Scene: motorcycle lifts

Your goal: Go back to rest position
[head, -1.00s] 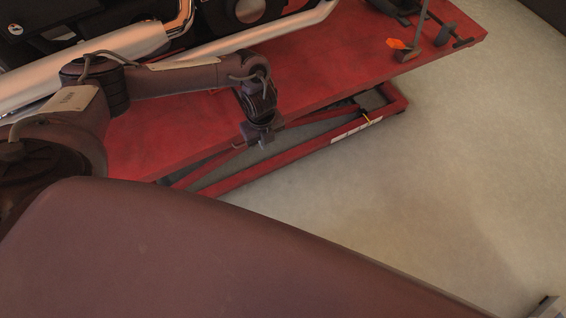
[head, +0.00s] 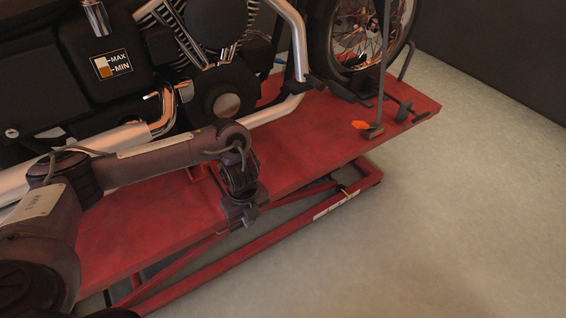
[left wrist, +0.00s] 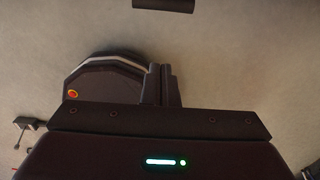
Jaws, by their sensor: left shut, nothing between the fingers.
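My left arm comes in from the left in the head view, and my left gripper (head: 243,215) points down in front of the near edge of the red lift platform (head: 300,155). It is shut and empty. In the left wrist view the two dark fingers (left wrist: 161,85) stand side by side over the grey floor. My right gripper is in neither view.
A motorcycle with a black engine (head: 215,95) and chrome pipes stands on the lift. A front wheel (head: 362,35) and an orange-marked stand (head: 372,128) are at the far end. The lift's red lower frame (head: 320,210) extends below the platform. Grey floor (head: 460,200) lies open at right.

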